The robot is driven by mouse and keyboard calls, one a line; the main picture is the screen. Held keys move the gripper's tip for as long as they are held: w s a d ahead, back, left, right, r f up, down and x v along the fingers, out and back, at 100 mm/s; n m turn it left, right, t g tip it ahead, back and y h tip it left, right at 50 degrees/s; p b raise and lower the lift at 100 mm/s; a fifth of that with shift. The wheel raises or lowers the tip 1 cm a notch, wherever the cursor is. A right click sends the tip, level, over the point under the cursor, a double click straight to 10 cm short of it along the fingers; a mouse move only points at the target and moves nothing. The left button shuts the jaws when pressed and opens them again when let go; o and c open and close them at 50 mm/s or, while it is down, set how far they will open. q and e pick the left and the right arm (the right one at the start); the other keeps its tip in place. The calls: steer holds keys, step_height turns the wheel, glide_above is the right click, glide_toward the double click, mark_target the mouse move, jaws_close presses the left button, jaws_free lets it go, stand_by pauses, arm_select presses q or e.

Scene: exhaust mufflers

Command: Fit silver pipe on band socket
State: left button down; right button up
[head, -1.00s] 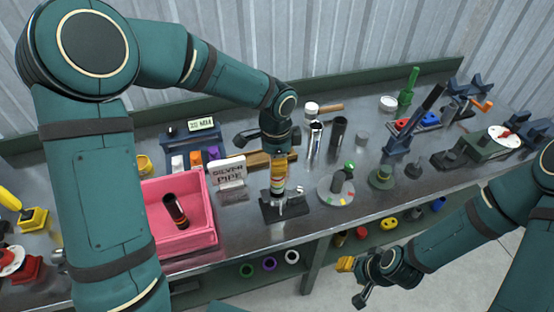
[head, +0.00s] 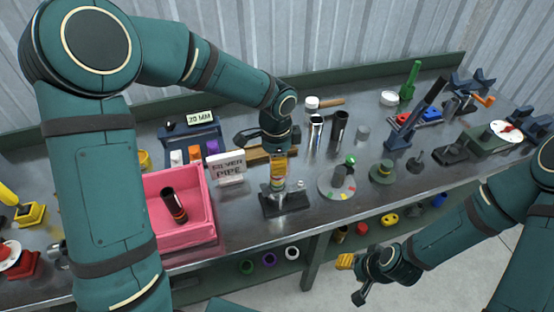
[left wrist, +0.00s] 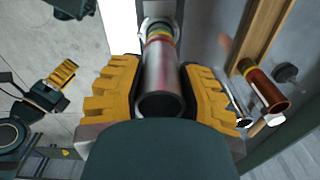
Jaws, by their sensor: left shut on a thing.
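My left gripper (head: 279,180) is shut on a silver pipe (left wrist: 162,82) and holds it upright over the bench. In the left wrist view, yellow, red and green bands circle the pipe's far end, in front of a pale ring (left wrist: 158,22). In the head view, the banded lower end stands at a dark base (head: 285,204), which I take to be the socket's. The gripper hides part of it, and I cannot tell how deep the pipe sits. My right gripper (head: 352,280) is open and empty, in front of the bench; its yellow pad shows in the left wrist view (left wrist: 61,74).
A "SILVER PIPE" sign (head: 227,169) and a pink bin (head: 208,238) holding a dark banded pipe (head: 173,205) are left of the base. A round plate (head: 335,191) is close on its right. Upright silver (head: 316,133) and black (head: 339,128) pipes stand behind.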

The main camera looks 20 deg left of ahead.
arm_select(q)
steer(key=shift+f+b, duration=0.4)
steer(key=shift+f, duration=0.2)
steer(key=shift+f, duration=0.4)
steer(key=shift+f+b, duration=0.35)
steer(key=shift+b, duration=0.15)
steer(key=shift+f, duration=0.35)
steer(key=shift+f+b, duration=0.3)
steer(key=shift+b, duration=0.2)
steer(key=c, duration=0.6)
jaws_free()
